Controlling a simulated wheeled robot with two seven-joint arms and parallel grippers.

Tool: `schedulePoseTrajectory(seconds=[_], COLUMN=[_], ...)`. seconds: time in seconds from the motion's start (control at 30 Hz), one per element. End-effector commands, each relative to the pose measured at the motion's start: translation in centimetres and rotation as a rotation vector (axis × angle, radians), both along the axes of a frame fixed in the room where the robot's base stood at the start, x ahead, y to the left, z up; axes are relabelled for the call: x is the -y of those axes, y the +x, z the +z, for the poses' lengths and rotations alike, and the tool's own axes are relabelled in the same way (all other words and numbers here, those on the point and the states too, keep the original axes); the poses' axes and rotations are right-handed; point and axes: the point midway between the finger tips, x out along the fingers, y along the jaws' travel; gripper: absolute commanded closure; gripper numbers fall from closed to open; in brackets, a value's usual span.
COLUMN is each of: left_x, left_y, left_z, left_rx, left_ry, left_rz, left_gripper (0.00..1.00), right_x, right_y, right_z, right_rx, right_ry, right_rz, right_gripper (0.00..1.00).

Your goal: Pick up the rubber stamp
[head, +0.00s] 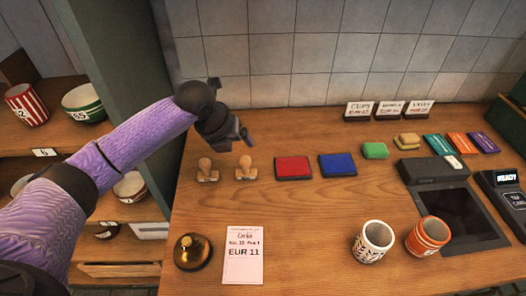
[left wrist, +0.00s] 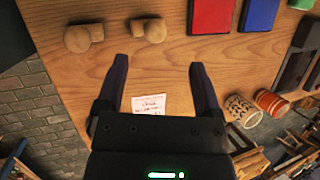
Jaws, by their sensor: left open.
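Two wooden rubber stamps with round knob handles stand upright on the wooden counter in the head view: a left stamp (head: 207,170) and a right stamp (head: 243,168). In the left wrist view the two stamps (left wrist: 84,38) (left wrist: 147,30) lie beyond my fingertips, near the top. My left gripper (head: 245,138) is open and empty above the counter, just behind the right stamp in the head view. Its two fingers are spread apart in the left wrist view (left wrist: 158,62). Neither finger appears to touch a stamp. My right gripper is not in view.
A red ink pad (head: 293,168) and a blue ink pad (head: 337,164) lie right of the stamps. Two patterned cups (head: 373,241) (head: 428,236) stand right. The counter's middle is clear.

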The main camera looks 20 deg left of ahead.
Motion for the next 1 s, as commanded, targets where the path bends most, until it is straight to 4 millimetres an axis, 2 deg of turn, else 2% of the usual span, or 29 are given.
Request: schedulePoseTrajectory(seconds=[0.07,0.2,0.33,0.53,0.63,0.83,0.87,1.0], left_x=[0.0,0.3,0.5,0.8,0.9,0.9,0.9,0.9], left_y=[0.1,1.2,1.8,2.4,2.9,3.0,3.0,3.0], left_z=[-0.4,-3.2,-4.9,-8.9,-9.7,-9.6,-9.5,-9.5], left_rx=[-0.001,-0.004,-0.003,-0.003,0.000,0.001,0.001,0.000], left_ry=[0.000,-0.003,-0.001,-0.002,0.001,0.001,0.001,0.001], left_rz=[0.002,0.003,0.003,0.004,0.004,0.003,0.003,0.003], left_gripper=[0.15,0.15,0.15,0.15,0.15,0.15,0.19,0.49], right_x=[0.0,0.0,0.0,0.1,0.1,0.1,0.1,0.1], right_y=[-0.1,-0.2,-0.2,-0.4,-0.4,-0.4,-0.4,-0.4], right_z=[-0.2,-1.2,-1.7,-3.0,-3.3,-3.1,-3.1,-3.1], right_rx=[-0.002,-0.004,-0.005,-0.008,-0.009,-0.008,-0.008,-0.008], right_ry=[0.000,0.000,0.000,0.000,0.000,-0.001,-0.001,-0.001], right_rz=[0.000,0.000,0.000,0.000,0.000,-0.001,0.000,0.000], right_gripper=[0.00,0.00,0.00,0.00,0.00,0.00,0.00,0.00])
